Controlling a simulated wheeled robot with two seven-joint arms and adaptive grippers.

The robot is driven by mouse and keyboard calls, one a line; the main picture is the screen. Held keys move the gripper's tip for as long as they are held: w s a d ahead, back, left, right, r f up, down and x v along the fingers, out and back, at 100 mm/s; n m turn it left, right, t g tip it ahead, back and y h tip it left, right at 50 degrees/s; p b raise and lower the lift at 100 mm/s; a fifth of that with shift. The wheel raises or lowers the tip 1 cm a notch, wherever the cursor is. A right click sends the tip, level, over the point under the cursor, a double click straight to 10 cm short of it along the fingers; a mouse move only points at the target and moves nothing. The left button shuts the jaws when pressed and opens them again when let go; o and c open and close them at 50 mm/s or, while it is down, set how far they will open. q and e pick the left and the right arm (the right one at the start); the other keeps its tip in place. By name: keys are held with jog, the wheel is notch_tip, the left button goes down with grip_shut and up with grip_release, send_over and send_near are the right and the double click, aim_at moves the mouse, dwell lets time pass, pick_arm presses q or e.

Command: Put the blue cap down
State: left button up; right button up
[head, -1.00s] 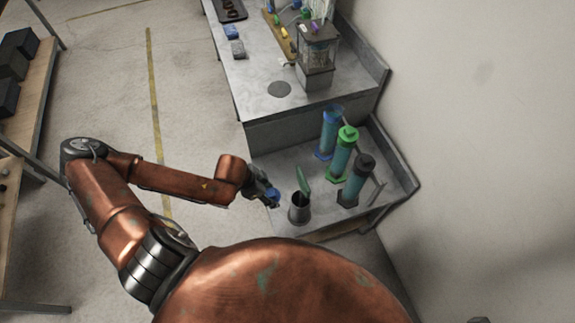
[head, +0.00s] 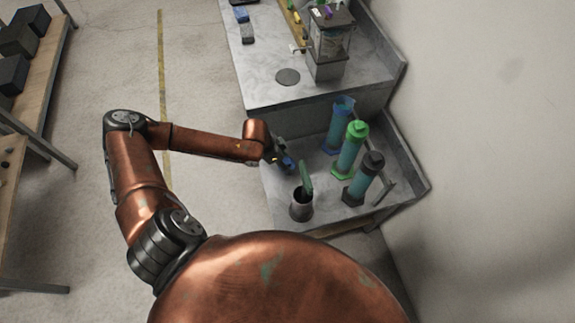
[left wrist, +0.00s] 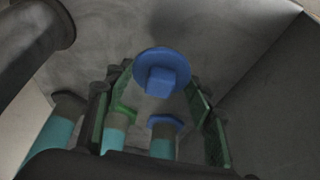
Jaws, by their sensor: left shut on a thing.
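My left gripper (head: 284,158) is shut on the blue cap (head: 288,164), over the lower shelf's left part. In the left wrist view the blue cap (left wrist: 162,72) sits between the green-padded fingers (left wrist: 162,105), its square knob facing the camera. The blue cylinder (head: 339,128) stands to the right of the gripper, open at the top, with teal content. It also shows beyond the fingers in the left wrist view (left wrist: 163,140). My right gripper is not in view.
A green-capped cylinder (head: 353,148) and a black-capped cylinder (head: 364,180) stand beside the blue one. A grey cup (head: 301,207) holding a green item (head: 306,177) stands in front. The higher counter (head: 270,60) is behind, with a dispenser (head: 328,45). The wall closes the right side.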

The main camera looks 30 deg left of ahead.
pick_arm(q)
jog(key=shift+w+f, duration=0.2)
jog(key=shift+f, duration=0.05)
notch_tip(320, 180, down, 4)
jog(key=shift+w+a+r+b, duration=0.1)
jog(key=shift+w+r+b, duration=0.1)
jog(key=shift+b, duration=0.6)
jog(key=shift+r, duration=0.1)
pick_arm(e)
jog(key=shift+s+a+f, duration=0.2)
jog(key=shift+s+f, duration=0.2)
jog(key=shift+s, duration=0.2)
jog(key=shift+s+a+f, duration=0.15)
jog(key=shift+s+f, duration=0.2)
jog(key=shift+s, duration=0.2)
pick_arm(q)
jog(key=o, duration=1.1)
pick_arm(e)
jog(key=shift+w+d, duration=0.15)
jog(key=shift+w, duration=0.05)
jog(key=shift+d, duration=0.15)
